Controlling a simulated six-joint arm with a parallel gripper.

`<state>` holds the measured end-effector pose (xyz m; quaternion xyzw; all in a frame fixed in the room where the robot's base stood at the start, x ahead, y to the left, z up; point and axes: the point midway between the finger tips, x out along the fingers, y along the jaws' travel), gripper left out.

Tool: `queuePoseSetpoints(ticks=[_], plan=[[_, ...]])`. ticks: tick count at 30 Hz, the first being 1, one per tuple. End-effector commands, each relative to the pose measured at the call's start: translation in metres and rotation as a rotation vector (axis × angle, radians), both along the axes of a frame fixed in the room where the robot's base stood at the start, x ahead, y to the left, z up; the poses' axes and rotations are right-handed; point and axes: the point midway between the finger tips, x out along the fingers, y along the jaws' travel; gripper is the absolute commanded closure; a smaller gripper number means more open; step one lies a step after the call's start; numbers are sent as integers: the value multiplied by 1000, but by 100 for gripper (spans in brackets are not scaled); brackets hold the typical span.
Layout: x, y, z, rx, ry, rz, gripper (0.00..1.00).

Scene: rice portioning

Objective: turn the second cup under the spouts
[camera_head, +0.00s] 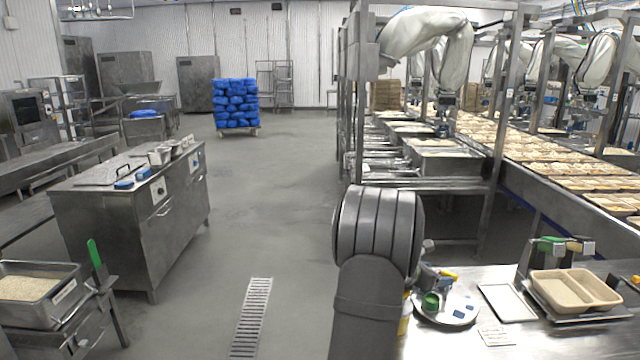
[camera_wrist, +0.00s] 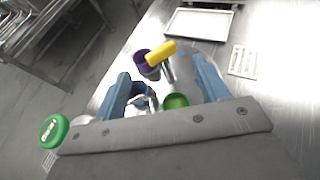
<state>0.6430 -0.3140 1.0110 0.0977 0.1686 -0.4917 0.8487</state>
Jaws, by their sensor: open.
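A round grey plate (camera_head: 450,318) with dark blue patches sits on the steel bench, with a green cup (camera_head: 431,301) at its left side. In the wrist view the green cup (camera_wrist: 177,101) shows low between my fingers, partly hidden by my gripper's front edge. A purple cup (camera_wrist: 143,62) and a yellow piece (camera_wrist: 161,53) show just beyond it; the yellow piece also shows in the head view (camera_head: 449,275). My gripper (camera_wrist: 161,70) is open, its blue fingers on either side of these things. I see no finger clearly closed on a cup. The spouts are not clear.
A white tray (camera_head: 508,303), a printed card (camera_head: 496,337) and a beige two-compartment tray (camera_head: 575,291) lie to the right on the bench. A green lid (camera_wrist: 54,130) is left of my gripper. Open floor lies left of the bench.

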Motion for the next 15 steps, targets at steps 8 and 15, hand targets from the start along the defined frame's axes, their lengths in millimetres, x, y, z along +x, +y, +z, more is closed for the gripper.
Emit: queuePoseSetpoints(ticks=[8, 15], plan=[[-5, 9, 4, 0, 0, 0, 33], [-5, 9, 4, 0, 0, 0, 46]])
